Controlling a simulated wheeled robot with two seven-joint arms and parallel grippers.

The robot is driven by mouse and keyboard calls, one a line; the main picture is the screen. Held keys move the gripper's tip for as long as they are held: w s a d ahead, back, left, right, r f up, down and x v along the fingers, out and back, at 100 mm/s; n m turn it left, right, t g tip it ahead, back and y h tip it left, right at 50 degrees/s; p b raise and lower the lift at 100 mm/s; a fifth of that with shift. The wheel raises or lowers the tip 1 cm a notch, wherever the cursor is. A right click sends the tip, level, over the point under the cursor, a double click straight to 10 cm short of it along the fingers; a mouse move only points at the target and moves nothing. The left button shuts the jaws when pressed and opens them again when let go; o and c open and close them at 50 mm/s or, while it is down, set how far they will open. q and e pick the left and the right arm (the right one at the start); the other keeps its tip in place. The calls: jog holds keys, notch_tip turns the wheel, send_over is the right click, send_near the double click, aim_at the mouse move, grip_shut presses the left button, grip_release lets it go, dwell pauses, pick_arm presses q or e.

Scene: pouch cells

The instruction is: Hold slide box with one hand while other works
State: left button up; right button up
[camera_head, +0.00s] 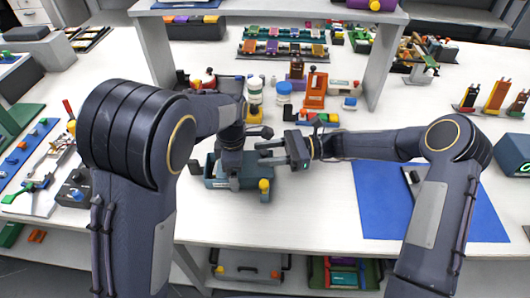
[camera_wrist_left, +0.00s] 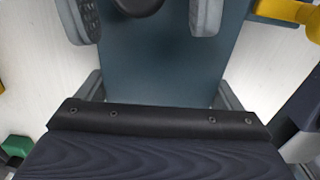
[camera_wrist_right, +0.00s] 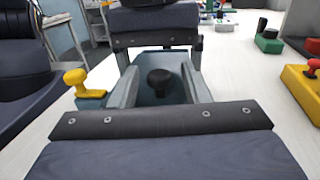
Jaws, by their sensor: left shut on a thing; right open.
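The slide box (camera_head: 215,183) is a teal box on the white table, with a yellow knob (camera_head: 264,184) at its right front. My left gripper (camera_head: 232,172) reaches down onto it and is shut on it; in the left wrist view the teal body (camera_wrist_left: 160,65) lies between the fingers. A black knob (camera_wrist_left: 138,4) shows at the top edge there. My right gripper (camera_head: 259,153) is open and comes in from the right, beside the left one. In the right wrist view, a black knob (camera_wrist_right: 160,82) sits between its fingers; contact is not visible.
A blue mat (camera_head: 380,210) lies at the right with a dark device on it. Behind the box stand bottles (camera_head: 284,95), an orange stand (camera_head: 316,90) and a grey shelf frame (camera_head: 385,60). Tools and a dark controller (camera_head: 75,188) lie at the left.

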aim_at(251, 158)
jog(key=shift+a, duration=0.3)
grip_shut()
jog(key=a, duration=0.4)
grip_release()
jog(key=shift+s+d, duration=0.1)
jog(key=shift+d, duration=0.1)
